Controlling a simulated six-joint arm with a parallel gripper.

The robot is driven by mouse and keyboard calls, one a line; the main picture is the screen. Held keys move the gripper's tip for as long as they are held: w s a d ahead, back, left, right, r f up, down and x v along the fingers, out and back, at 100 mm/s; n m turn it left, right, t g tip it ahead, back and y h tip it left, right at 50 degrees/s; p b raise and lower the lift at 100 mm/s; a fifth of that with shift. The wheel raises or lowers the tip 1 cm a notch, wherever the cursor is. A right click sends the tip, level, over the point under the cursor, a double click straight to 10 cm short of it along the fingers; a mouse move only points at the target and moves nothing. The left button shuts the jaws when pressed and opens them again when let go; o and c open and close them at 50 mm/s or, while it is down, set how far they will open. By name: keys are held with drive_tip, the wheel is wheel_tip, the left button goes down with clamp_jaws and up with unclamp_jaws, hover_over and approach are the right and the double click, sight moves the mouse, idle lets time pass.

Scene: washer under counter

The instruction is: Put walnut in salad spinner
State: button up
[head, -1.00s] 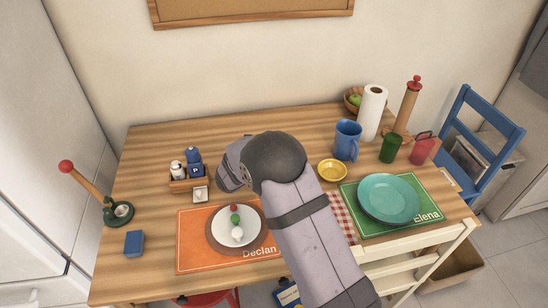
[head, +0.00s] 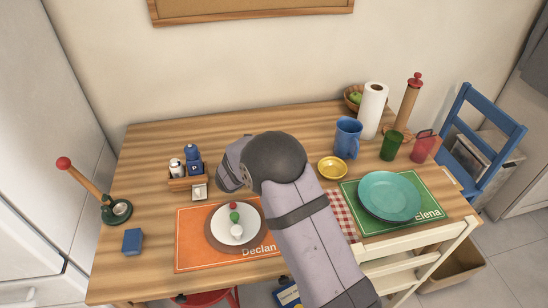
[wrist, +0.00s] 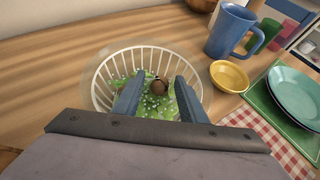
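The salad spinner (wrist: 104,98) shows in the wrist view as a white slatted basket inside a clear bowl. A green, white-spotted cloth or leaf-like piece (wrist: 127,88) lies in it. Whether the walnut rests on the green piece is hard to tell. In the head view my arm hides the spinner, the walnut and the fingers.
A yellow bowl (head: 332,168) and a blue mug (head: 348,138) stand right of the spinner. A teal plate (head: 389,196) lies on a green mat farther right. A plate (head: 222,230) on an orange mat and a wooden caddy (head: 186,183) are left. The table's back left is clear.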

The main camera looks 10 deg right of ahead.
drive_tip(key=shift+f, duration=0.1)
drive_tip(key=shift+r+p, duration=0.8)
drive_tip(key=shift+p, duration=0.1)
drive_tip(key=b+v, duration=0.2)
drive_tip(key=v, duration=1)
drive_tip(key=s+d+f+m+g+y, duration=0.1)
drive_tip(key=s+d+f+m+g, duration=0.1)
drive_tip(key=s+m, duration=0.4)
drive_tip(key=s+d+f+m+g+y, duration=0.2)
drive_tip(key=s+d+m+g, duration=0.2)
drive_tip(key=s+m, duration=0.3)
drive_tip(key=s+d+f+m+g+y, duration=0.1)
drive_tip(key=s+d+f+m+g, duration=0.1)
drive_tip(key=s+m, duration=0.5)
drive_tip(key=shift+s+d+g, duration=0.35)
drive_tip(key=shift+s+d, duration=0.2)
drive_tip(key=shift+s, duration=0.35)
drive_tip(key=shift+s+d+g, duration=0.35)
drive_tip(key=shift+s+d, duration=0.2)
drive_tip(key=shift+s, duration=0.3)
drive_tip(key=shift+s+a+f+m+y, duration=0.1)
drive_tip(key=shift+s+a+m+y, duration=0.55)
drive_tip(key=shift+m, duration=0.7)
drive_tip(key=shift+s+a+f+m+y, duration=0.1)
drive_tip(key=shift+s+a+m+y, duration=0.4)
drive_tip(key=shift+s+m, duration=0.6)
drive_tip(key=shift+s+a+f+m+y, duration=0.1)
drive_tip(key=shift+s+a+m+y, duration=0.55)
drive_tip(key=shift+m, duration=0.9)
